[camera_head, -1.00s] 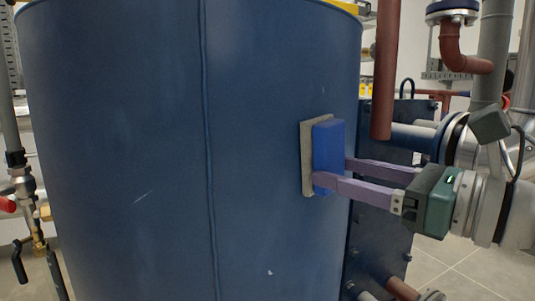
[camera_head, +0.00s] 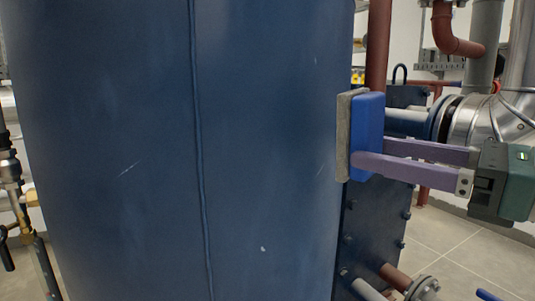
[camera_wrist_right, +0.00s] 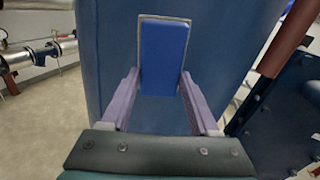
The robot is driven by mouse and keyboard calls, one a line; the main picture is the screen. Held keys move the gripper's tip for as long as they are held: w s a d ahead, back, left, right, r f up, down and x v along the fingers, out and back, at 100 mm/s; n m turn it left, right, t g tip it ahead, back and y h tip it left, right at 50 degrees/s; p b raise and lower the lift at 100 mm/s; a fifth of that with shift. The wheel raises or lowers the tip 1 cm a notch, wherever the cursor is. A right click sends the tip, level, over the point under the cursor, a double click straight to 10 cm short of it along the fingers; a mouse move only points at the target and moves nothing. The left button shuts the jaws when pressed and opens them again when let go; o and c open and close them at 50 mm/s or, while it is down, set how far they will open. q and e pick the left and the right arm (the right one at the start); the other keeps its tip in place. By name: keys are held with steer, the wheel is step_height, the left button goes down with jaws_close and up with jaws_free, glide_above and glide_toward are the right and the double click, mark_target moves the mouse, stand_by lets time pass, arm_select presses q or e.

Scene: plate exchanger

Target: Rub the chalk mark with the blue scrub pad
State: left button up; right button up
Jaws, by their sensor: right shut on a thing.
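The blue scrub pad (camera_head: 367,135) has a blue back and a grey scrubbing face turned left toward the large dark blue tank (camera_head: 95,100). My right gripper (camera_head: 371,154) is shut on the pad, one purple finger on each side. The right wrist view also shows the pad (camera_wrist_right: 163,55) upright between the fingers, in front of the tank. The pad overlaps the tank's right edge; I cannot tell whether it touches. A faint pale streak (camera_head: 321,170) lies just left of the pad, and another pale streak (camera_head: 127,170) lies farther left. I cannot tell which is chalk. My left gripper is out of view.
A vertical weld seam (camera_head: 197,150) runs down the tank, with a small pale spot (camera_head: 262,248) low on it to the right. A red-brown pipe (camera_head: 379,45) and a bolted dark blue plate unit (camera_head: 385,220) stand close behind the pad.

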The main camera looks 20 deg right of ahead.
steer(key=shift+b+v, duration=0.6)
steer(key=shift+v, duration=0.9)
steer(key=shift+r, duration=0.1)
